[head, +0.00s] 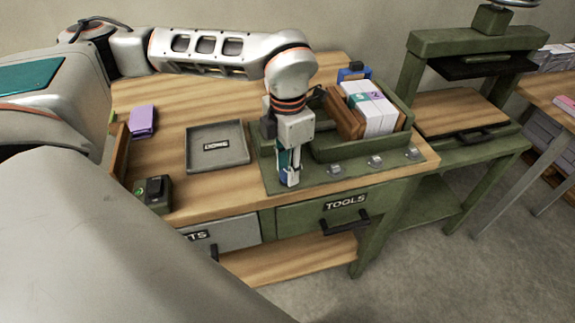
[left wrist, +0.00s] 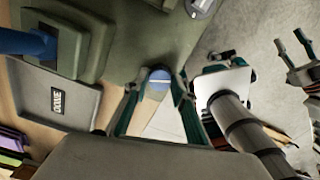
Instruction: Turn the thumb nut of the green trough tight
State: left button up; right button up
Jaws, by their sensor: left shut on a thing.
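The green trough (head: 330,148) stands on the right part of the workbench, its base plate reaching the front edge. It holds a block of white paper (head: 378,112) beside a brown wooden block (head: 346,118). My left gripper (head: 289,180) points down at the trough's front left corner. In the head view the fingers mostly hide the nut. My right gripper (left wrist: 293,50) shows at the right of the left wrist view, its teal fingers apart and empty.
A grey tray (head: 217,160) labelled DONE lies left of the trough. Metal pieces (head: 375,161) sit along the trough's front. A green press (head: 470,100) stands to the right.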

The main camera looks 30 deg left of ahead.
pick_arm(q)
jog(key=m, duration=0.4)
jog(key=shift+m+p, duration=0.35)
jog(key=shift+m, duration=0.05)
dwell(0.4)
jog(key=o, duration=1.1)
notch_tip(320, 180, up, 12)
jog(key=shift+r, duration=0.1)
